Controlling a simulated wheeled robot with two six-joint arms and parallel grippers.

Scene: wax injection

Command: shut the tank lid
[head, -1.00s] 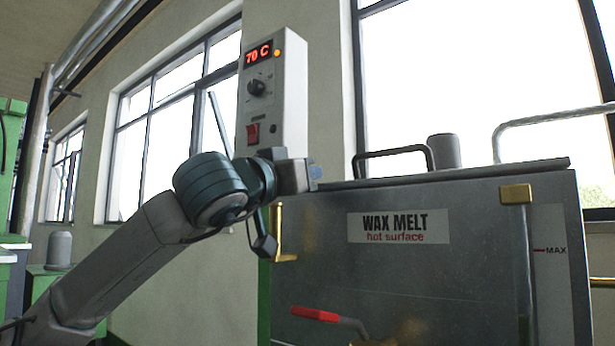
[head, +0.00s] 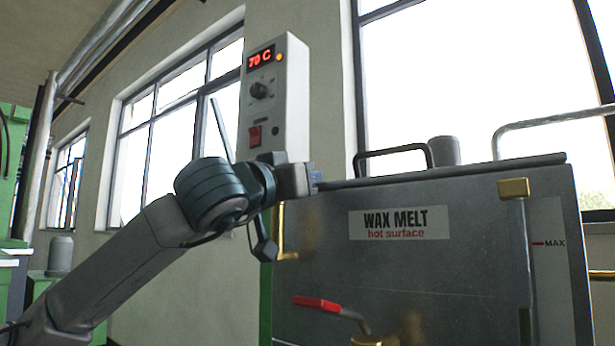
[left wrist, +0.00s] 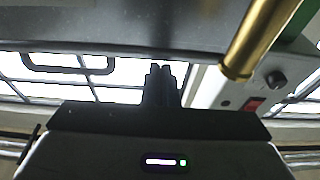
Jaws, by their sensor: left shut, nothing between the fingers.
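The grey metal wax tank (head: 440,275) with its "WAX MELT" label fills the right of the head view. Its dark lid (head: 450,171) shows edge-on as a thin strip along the tank top, with a black handle (head: 392,152) above it. It looks lowered, but I cannot tell whether a small gap remains. My left gripper (head: 314,178) is shut and empty at the lid's left end; contact is unclear. In the left wrist view its closed fingers (left wrist: 160,78) are just below a dark flat surface, with the handle (left wrist: 65,66) to the left. My right gripper is out of view.
A control box (head: 275,95) reading 70 C stands behind my left gripper. A brass fitting (head: 513,188) is on the tank front, and a red-handled tap (head: 316,303) sticks out low. A curved grey pipe (head: 550,121) rises at right.

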